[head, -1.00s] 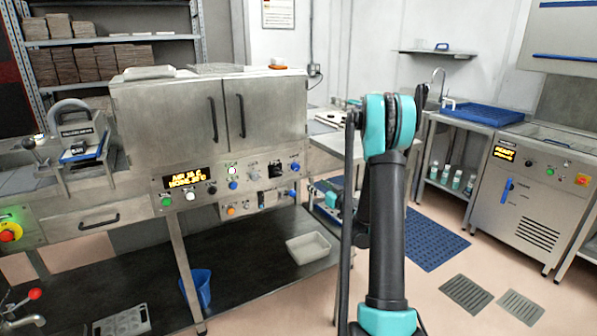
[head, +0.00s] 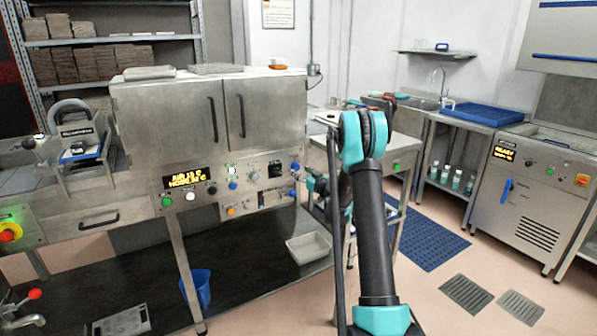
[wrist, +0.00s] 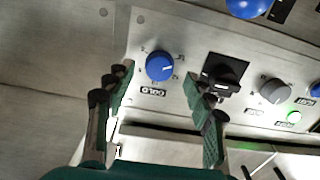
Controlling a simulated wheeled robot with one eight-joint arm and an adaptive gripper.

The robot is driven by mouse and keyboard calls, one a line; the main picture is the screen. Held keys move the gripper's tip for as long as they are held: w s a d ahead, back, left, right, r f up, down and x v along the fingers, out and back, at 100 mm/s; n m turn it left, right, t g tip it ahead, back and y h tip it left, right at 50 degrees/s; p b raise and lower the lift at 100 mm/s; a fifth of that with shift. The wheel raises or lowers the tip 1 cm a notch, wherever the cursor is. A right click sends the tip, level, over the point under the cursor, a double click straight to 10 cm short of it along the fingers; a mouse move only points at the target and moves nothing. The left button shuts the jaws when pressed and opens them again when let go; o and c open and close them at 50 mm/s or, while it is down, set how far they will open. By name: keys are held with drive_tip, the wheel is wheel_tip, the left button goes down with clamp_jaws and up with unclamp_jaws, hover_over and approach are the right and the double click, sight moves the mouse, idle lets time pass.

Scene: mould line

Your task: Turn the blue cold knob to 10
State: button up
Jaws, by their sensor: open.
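The blue cold knob (wrist: 160,67) is on the steel panel in the wrist view, with its COLD label upside down just below it. Its pale pointer mark faces right in that view; the scale numbers are too small to read. My gripper (wrist: 159,76) is open, with one green-padded finger on each side of the knob. Gaps show between the fingers and the knob, so I see no contact. In the head view the knob (head: 295,166) is at the panel's upper right end, and my gripper (head: 299,177) is close in front of it, small and partly hidden.
A black switch (wrist: 223,73) is close beside the right finger in the wrist view. A grey knob (wrist: 274,92) and a lit green button (wrist: 294,117) lie beyond it. A side table (head: 400,140) stands behind my arm.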

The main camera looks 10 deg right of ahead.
sight(296, 167)
drive_tip(key=shift+x, duration=1.5)
drive_tip(key=c, duration=1.2)
drive_tip(key=shift+o, duration=0.2)
